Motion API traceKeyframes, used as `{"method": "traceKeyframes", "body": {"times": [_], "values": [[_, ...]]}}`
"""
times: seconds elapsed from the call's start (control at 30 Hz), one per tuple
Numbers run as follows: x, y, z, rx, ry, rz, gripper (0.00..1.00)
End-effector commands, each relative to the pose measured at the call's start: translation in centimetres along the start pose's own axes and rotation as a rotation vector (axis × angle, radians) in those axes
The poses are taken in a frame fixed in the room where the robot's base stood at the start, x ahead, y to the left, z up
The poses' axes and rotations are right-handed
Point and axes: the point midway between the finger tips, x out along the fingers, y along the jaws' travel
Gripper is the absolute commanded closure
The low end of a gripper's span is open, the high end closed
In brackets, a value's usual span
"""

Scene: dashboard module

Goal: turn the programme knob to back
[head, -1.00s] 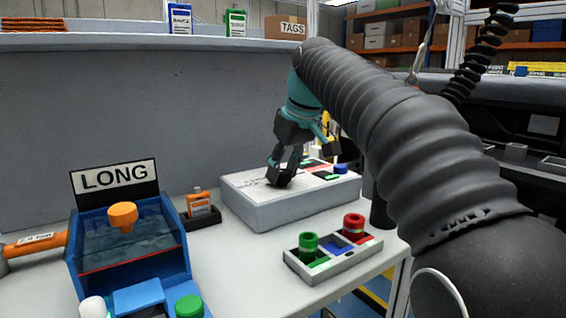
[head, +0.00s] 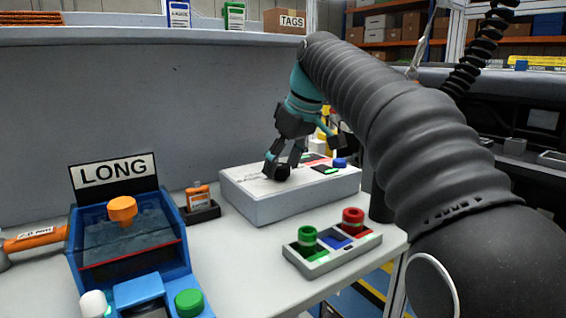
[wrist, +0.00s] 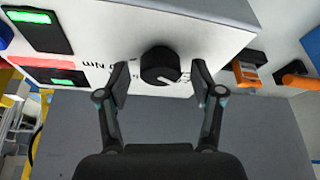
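The programme knob (wrist: 160,66) is a black round knob with a white pointer line, on the white face of the dashboard module (head: 275,207). In the wrist view its line points toward the lower right. My gripper (wrist: 160,76) is open, with one finger on each side of the knob and a visible gap at both sides. In the head view my gripper (head: 278,172) is over the top of the module, and the knob (head: 282,172) shows between the fingers. The printed labels around the knob are partly hidden by the fingers, and I cannot read the position names.
The module also carries a blue button (head: 340,162) and lit green displays (wrist: 38,17). A tray with green and red cylinders (head: 333,252) stands in front. A blue box with a LONG sign (head: 113,171) and an orange-capped item (head: 199,196) are to the left.

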Motion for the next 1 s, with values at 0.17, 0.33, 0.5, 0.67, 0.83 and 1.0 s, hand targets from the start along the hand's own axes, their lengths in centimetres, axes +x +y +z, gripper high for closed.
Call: {"method": "traceKeyframes", "body": {"times": [0.17, 0.33, 0.5, 0.67, 0.83, 1.0], "values": [[0.0, 0.0, 0.0, 0.000, 0.000, 0.000, 0.33], [-0.6, 0.0, 0.0, 0.000, 0.000, 0.000, 0.33], [-3.1, 0.1, 0.0, 0.000, 0.002, 0.002, 0.33], [-6.0, 0.1, 0.0, 0.000, 0.003, 0.003, 0.33], [-8.4, 0.1, -0.1, 0.001, 0.002, 0.002, 0.33], [-10.3, 0.1, -0.1, 0.001, 0.002, 0.001, 0.33]]}}
